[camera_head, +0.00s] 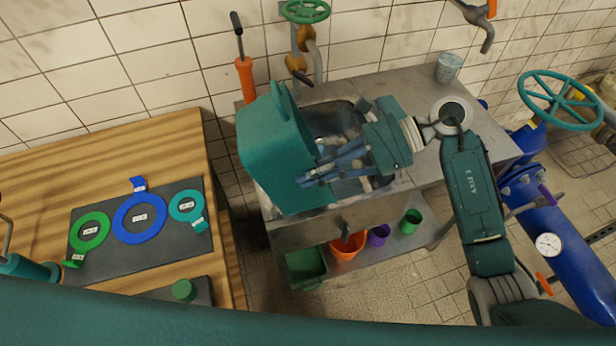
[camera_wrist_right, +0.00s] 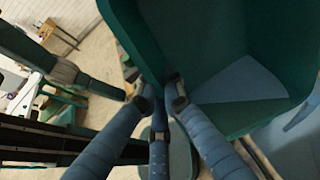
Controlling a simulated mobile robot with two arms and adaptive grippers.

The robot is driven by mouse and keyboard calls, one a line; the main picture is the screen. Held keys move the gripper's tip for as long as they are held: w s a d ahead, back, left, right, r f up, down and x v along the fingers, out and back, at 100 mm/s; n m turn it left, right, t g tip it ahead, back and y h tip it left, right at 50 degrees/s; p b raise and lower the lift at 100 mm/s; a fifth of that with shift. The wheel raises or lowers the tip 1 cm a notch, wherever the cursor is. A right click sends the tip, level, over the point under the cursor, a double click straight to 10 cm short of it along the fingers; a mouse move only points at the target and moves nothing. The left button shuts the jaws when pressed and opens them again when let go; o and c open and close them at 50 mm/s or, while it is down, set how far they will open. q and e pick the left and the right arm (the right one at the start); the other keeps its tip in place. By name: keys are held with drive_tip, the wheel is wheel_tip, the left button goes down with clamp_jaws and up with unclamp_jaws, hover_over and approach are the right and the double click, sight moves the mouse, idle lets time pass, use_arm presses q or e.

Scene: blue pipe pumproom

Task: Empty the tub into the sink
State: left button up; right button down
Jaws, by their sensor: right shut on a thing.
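The teal tub (camera_head: 265,155) is tipped steeply on its side over the left part of the sink (camera_head: 338,120). In the head view its outer bottom and side face me, and its mouth is hidden. My right gripper (camera_head: 312,172) comes from the right and is shut on the tub's rim. In the right wrist view, the fingers (camera_wrist_right: 162,94) pinch the rim of the tub (camera_wrist_right: 225,45), and part of its inside shows. A paler patch lies in it; I cannot tell if it is water or light. My left gripper is not clearly in view.
An orange-handled tool (camera_head: 245,80) stands behind the tub. A grey cup (camera_head: 448,67) stands on the counter (camera_head: 415,88). Coloured buckets (camera_head: 347,246) sit on the shelf below. A wooden table (camera_head: 160,135) with ring tags is at left; blue pipes (camera_head: 560,235) are at right.

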drive_tip(key=shift+w+d+f+y+b, duration=0.15)
drive_tip(key=shift+d+y+b, duration=0.2)
drive_tip(key=shift+b, duration=0.5)
drive_tip(key=shift+w+d+f+y+b, duration=0.15)
drive_tip(key=shift+d+y+b, duration=0.15)
drive_tip(key=shift+b, duration=0.55)
drive_tip(key=d+y+b, duration=0.1)
drive_tip(key=b, duration=0.2)
drive_tip(key=w+d+g+y+b, duration=0.1)
drive_tip(key=d+b, duration=0.1)
drive_tip(key=b, duration=0.2)
drive_tip(key=w+d+f+y+b, duration=0.1)
drive_tip(key=d+y+b, duration=0.1)
drive_tip(key=b, duration=0.2)
drive_tip(key=shift+f+m, duration=0.1)
drive_tip(key=shift+m, duration=0.2)
idle(1.1)
drive_tip(key=shift+w+d, duration=0.1)
drive_tip(key=shift+d, duration=0.05)
idle(1.0)
